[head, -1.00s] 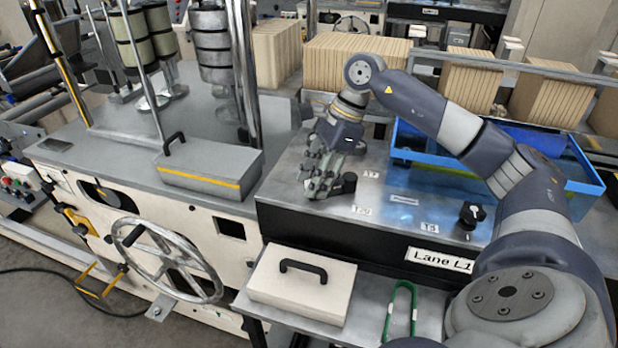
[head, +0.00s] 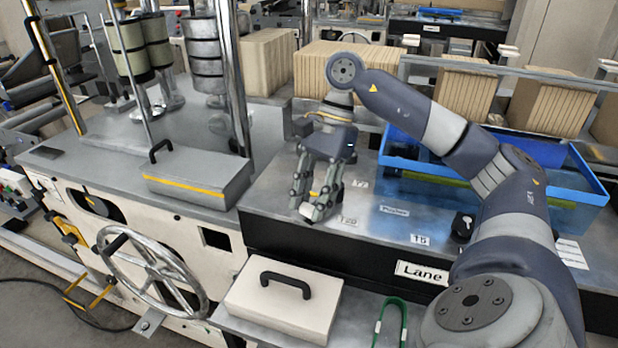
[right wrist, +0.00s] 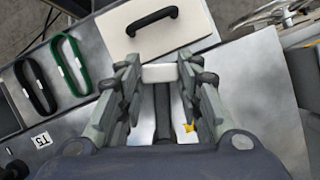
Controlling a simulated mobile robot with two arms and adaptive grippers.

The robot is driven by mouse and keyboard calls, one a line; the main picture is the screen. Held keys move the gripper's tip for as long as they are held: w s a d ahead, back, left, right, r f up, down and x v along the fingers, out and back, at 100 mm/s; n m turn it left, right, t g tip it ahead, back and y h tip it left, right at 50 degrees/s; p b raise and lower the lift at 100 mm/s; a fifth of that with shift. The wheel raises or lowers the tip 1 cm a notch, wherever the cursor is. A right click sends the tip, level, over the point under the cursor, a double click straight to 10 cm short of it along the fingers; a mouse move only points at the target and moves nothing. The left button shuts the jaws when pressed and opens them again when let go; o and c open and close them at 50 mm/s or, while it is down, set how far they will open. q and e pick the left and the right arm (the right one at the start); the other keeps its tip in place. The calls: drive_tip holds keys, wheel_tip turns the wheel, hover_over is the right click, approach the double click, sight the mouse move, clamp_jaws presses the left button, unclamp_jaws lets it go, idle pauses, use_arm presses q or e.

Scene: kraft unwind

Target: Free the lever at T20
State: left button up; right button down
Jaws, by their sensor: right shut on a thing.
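My right gripper (head: 314,207) points down at the front left of the steel bench top, left of the T20 label (head: 347,221). In the right wrist view my right gripper (right wrist: 160,80) is closed on a dark bar with a pale block at its end, which appears to be the lever (right wrist: 162,110). The fingers stand along both sides of it. Most of the lever and its base are hidden by the fingers and palm. My left gripper is not in view.
A black knob (head: 463,226) stands by the T5 label (head: 420,240). A blue tray (head: 590,196) is at the right. A grey box (head: 200,172) lies left; a white box with a black handle (head: 275,312) and a green loop (head: 402,315) are in front, lower down.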

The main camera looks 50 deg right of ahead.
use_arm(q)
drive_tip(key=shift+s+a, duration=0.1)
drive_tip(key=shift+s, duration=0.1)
use_arm(e)
drive_tip(key=c, duration=1.1)
unclamp_jaws()
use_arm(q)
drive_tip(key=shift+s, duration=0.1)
use_arm(e)
drive_tip(key=v, duration=0.6)
drive_tip(key=shift+w+r, duration=0.1)
drive_tip(key=shift+r, duration=0.05)
drive_tip(key=shift+v, duration=2.85)
